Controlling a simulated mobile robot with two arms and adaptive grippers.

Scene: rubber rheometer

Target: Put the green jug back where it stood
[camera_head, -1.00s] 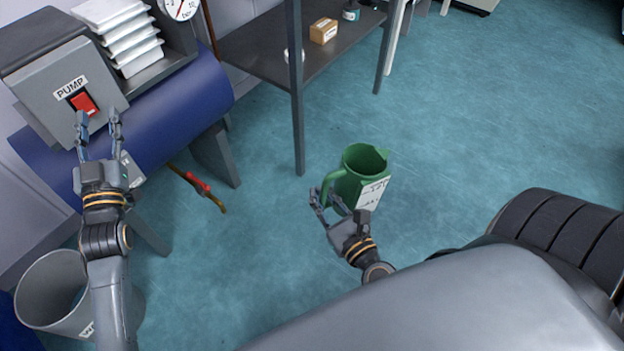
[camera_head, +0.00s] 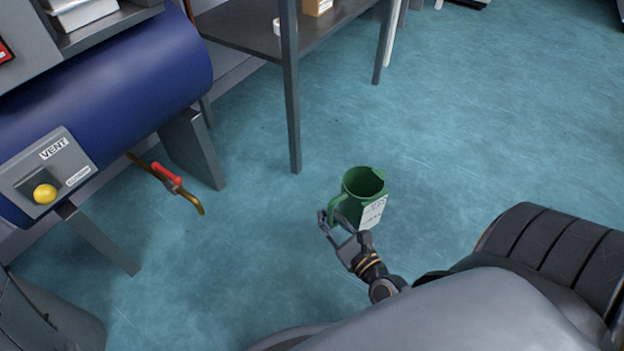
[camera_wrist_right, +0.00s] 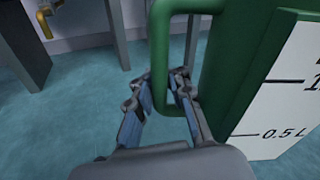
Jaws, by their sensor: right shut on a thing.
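The green jug (camera_head: 363,190) is upright in the head view, held over the teal floor, with a white label carrying marks on its side. The jug looks empty from above. My left gripper is out of the head view. Where the jug stood before cannot be told.
A grey shelf (camera_head: 250,32) with dark posts stands at the back, with a cardboard box (camera_head: 318,6) on it. A blue tank (camera_head: 120,85) with a vent panel (camera_head: 48,172) and a red-handled valve (camera_head: 167,173) is at left. A grey bin (camera_head: 55,318) stands lower left.

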